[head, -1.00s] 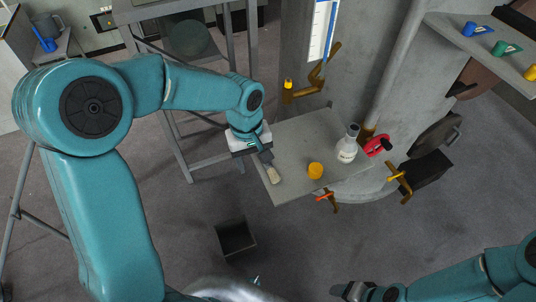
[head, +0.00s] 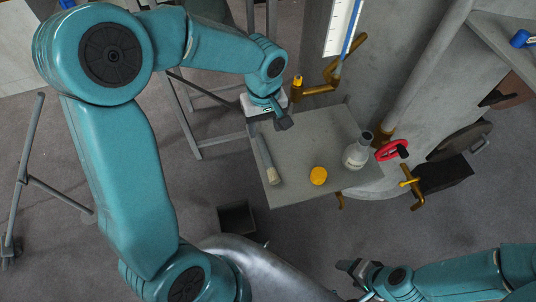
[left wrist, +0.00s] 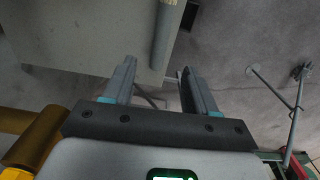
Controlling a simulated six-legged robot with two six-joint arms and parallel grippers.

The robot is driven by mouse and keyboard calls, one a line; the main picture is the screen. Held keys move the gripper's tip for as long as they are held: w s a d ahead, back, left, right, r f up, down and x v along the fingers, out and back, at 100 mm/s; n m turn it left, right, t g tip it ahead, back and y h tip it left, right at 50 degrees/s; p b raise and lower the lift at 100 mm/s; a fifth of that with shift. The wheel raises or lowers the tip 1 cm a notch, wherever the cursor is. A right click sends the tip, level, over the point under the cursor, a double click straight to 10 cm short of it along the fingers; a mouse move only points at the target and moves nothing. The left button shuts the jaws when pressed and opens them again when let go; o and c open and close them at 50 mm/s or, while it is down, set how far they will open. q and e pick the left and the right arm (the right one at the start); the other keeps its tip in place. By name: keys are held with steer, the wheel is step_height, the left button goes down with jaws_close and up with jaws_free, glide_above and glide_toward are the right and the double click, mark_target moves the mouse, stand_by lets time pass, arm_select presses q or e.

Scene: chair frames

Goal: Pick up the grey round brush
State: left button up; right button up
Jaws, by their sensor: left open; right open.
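The grey round brush (head: 266,158) lies near the left edge of the small grey table (head: 307,143), its pale end toward the front. In the left wrist view the brush (left wrist: 163,35) shows at the top, beyond the fingertips and cut off by the picture edge. My left gripper (head: 284,122) is over the table's back left part, beside the brush's rear end. Its jaws (left wrist: 158,72) are open with nothing between them. My right gripper (head: 350,268) is open and empty, low in front of the table.
A yellow-orange round object (head: 318,176) and a white flask (head: 357,151) stand right of the brush. A red handwheel (head: 392,150) and brown pipes (head: 343,68) are by the grey column. A dark open box (head: 237,218) is on the floor.

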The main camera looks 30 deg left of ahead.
arm_select(q)
glide_above(264, 149)
steer(key=f, duration=0.5)
steer(key=shift+d+f, duration=0.1)
steer(key=shift+d, duration=0.15)
steer(key=shift+s+a+f, duration=0.1)
steer(key=shift+s+f, duration=0.05)
steer(key=shift+f, duration=0.35)
step_height(264, 149, down, 5)
steer(key=shift+a+r, duration=0.1)
steer(key=shift+a, duration=0.05)
jaws_close()
steer(key=shift+r, duration=0.1)
step_height(264, 149, up, 20)
steer(key=p, duration=0.1)
